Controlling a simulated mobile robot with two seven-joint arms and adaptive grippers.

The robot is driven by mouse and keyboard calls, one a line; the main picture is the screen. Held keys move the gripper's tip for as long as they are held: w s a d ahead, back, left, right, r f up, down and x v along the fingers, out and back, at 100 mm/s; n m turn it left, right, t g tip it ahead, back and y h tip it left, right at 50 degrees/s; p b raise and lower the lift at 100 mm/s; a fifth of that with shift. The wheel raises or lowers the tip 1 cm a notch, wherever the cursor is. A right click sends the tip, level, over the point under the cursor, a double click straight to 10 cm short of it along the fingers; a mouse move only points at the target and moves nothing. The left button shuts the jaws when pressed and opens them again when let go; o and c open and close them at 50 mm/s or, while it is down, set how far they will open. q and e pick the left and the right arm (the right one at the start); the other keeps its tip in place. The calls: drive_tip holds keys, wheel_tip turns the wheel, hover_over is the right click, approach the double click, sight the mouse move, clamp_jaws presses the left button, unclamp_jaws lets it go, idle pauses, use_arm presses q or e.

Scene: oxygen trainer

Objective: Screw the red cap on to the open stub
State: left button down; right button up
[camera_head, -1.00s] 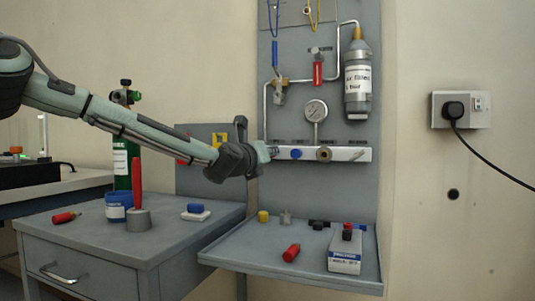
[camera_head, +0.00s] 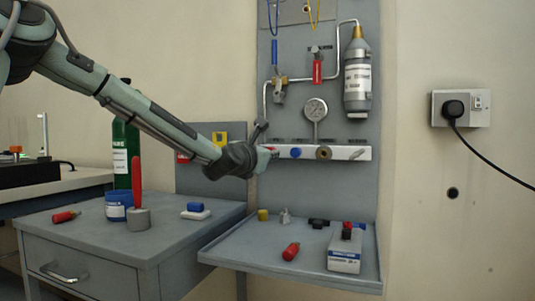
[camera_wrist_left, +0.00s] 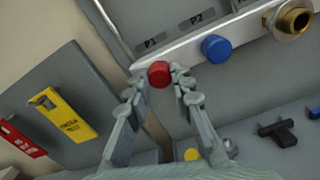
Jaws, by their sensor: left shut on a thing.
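The red cap (camera_wrist_left: 159,73) sits between the fingertips of my left gripper (camera_wrist_left: 160,82) in the left wrist view. The gripper is shut on it at the left end of the white manifold bar (camera_wrist_left: 220,40), below the P1 label. In the head view my left gripper (camera_head: 264,160) is at that same end of the bar, and a bit of red (camera_head: 269,149) shows there. Any stub behind the cap is hidden, so I cannot tell how far the cap is seated. My right gripper is not in view.
A blue cap (camera_wrist_left: 215,47) and a brass fitting (camera_wrist_left: 294,21) are to the right on the bar. A pressure gauge (camera_head: 315,109) is above it. Below, a grey tray (camera_head: 230,255) holds small parts. A yellow tag (camera_wrist_left: 62,112) hangs on the panel at left.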

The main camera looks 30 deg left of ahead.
use_arm(q)
drive_tip(key=c, duration=1.3)
unclamp_jaws()
drive_tip(key=s+n+b, duration=0.1)
drive_tip(key=s+n, duration=0.1)
drive_tip(key=n, duration=0.1)
drive_tip(key=shift+d+n+b, duration=0.25)
drive_tip(key=shift+n+b, duration=0.05)
drive_tip(key=shift+b, duration=0.05)
drive_tip(key=n, duration=0.3)
drive_tip(key=shift+b, duration=0.4)
